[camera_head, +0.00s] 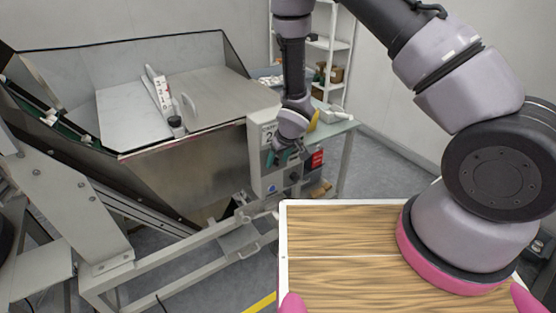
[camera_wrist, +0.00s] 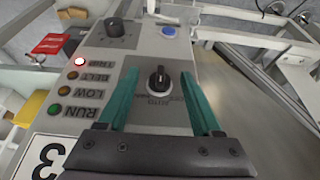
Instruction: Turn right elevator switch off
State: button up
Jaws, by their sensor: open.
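A black rotary switch (camera_wrist: 158,78) with a light pointer mark sits on a grey control panel (camera_wrist: 140,58). Upside-down lettering, including AUTO, lies around it, and its exact setting is hard to read. My gripper (camera_wrist: 159,88) is open, its two teal fingers on either side of this switch with gaps between. Whether the fingertips touch the panel is unclear. In the head view my gripper (camera_head: 279,158) is at the control box (camera_head: 257,150) on the hopper's right end, and hides part of its face.
The panel also carries a second black knob (camera_wrist: 115,28), a blue button (camera_wrist: 168,31), a lit red lamp (camera_wrist: 80,61) and several unlit lamps. A red box (camera_head: 317,158) is close by on the right. A metal hopper (camera_head: 180,160) stands left. A wooden-topped board (camera_head: 335,240) lies in front.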

grip_shut()
jog(key=shift+s+a+h, duration=0.1)
jog(key=shift+a+h, duration=0.05)
jog(key=shift+h, duration=0.15)
jog(key=shift+s+a+n+t+h, duration=0.1)
jog(key=shift+a+n+t+h, duration=0.1)
jog(key=shift+t+h, duration=0.25)
jog(key=shift+s+a+n+t+h, duration=0.1)
jog(key=shift+n+t+h, duration=0.1)
jog(key=shift+t+h, duration=0.25)
jog(key=shift+s+a+f+n+t+h, duration=0.15)
jog(key=shift+n+t+h, duration=0.1)
jog(key=shift+t+h, duration=0.7)
jog(key=shift+w+f+n+t+h, duration=0.1)
jog(key=shift+n+t+h, duration=0.15)
jog(key=shift+t+h, duration=0.7)
jog(key=shift+h, duration=0.4)
grip_release()
jog(key=shift+s, duration=0.1)
